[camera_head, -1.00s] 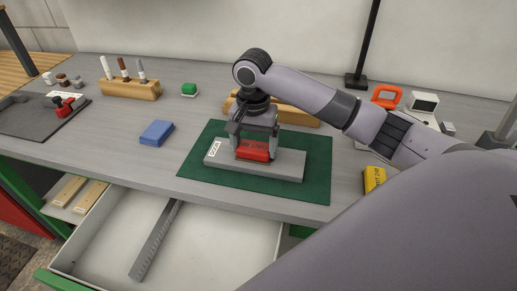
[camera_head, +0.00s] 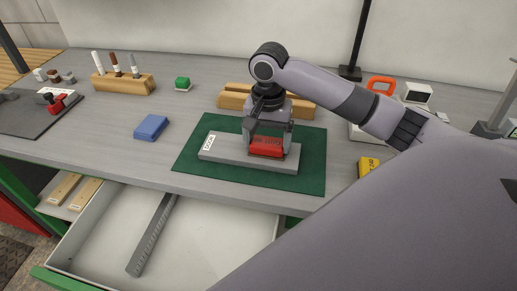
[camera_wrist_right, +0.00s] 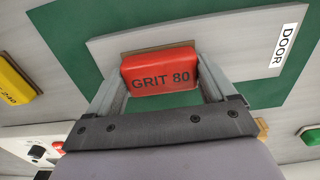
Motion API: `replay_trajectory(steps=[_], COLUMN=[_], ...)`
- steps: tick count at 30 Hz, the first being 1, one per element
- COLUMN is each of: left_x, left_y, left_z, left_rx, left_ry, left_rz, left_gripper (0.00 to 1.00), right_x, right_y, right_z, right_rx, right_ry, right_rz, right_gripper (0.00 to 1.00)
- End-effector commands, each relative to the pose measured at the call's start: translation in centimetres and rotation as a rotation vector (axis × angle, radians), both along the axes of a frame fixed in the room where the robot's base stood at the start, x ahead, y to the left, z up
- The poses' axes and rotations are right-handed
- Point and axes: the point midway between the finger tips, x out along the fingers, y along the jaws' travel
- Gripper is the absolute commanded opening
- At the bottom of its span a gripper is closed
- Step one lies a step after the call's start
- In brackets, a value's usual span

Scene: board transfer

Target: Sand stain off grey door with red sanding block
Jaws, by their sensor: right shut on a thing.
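The grey door (camera_head: 222,149) is a flat panel with a white DOOR label at its left end, lying on a green mat (camera_head: 310,170). My right gripper (camera_head: 266,146) is above the door's right part, shut on the red sanding block (camera_head: 266,151). The block lies flat over the door and seems to touch it. In the right wrist view the block (camera_wrist_right: 160,75) reads GRIT 80 and sits between both fingers, over the door (camera_wrist_right: 225,40). No stain shows; the block and gripper may hide it. My left gripper is not in view.
A blue block (camera_head: 151,127) lies left of the mat and a yellow block (camera_head: 368,166) right of it. A wooden block (camera_head: 235,101) stands behind the gripper. An open drawer (camera_head: 95,240) is in front.

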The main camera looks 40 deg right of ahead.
Motion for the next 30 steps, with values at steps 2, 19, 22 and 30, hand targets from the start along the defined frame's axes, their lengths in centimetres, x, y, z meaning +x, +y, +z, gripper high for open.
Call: replay_trajectory(steps=[2, 19, 22, 30], left_x=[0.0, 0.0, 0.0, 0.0], left_y=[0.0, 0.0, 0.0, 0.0], left_z=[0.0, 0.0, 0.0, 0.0], left_rx=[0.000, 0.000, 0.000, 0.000], left_ry=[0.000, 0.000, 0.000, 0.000], left_rz=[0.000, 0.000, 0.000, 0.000], left_gripper=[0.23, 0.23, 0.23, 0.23], right_x=[-0.3, 1.3, 1.7, 2.4], right_y=[-0.2, 1.1, 1.5, 2.2], right_z=[0.1, -0.1, -0.2, -0.3], right_rx=[-0.001, 0.002, 0.002, 0.003], right_ry=[0.001, -0.004, -0.004, -0.004], right_rz=[0.000, 0.001, 0.001, 0.002], right_gripper=[0.51, 0.51, 0.51, 0.51])
